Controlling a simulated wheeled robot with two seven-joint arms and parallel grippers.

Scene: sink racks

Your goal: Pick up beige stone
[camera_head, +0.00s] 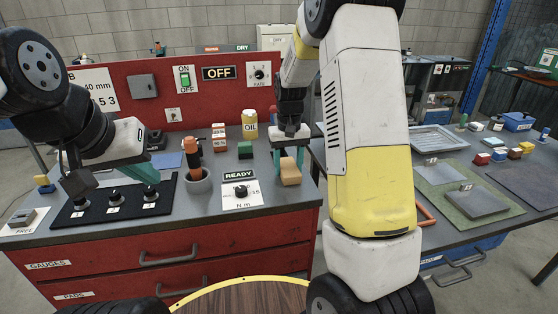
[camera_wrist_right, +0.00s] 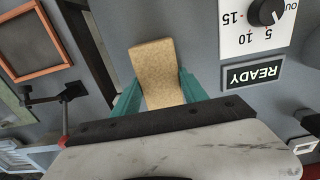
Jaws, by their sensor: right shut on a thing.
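The beige stone (camera_head: 290,172) is a tan block by the right part of the grey bench top, to the right of the READY panel. My right gripper (camera_head: 288,160) points down and is shut on it. In the right wrist view the stone (camera_wrist_right: 157,75) sits between the teal fingers (camera_wrist_right: 160,95), its far end sticking out past them. I cannot tell whether it touches the bench. My left gripper (camera_head: 147,172) hangs over the left of the bench, above the black knob panel, apart from the stone. Its jaw gap is not clear.
The READY panel (camera_head: 241,194) with a knob lies left of the stone. A second bench with a metal tray (camera_head: 433,140) is at right.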

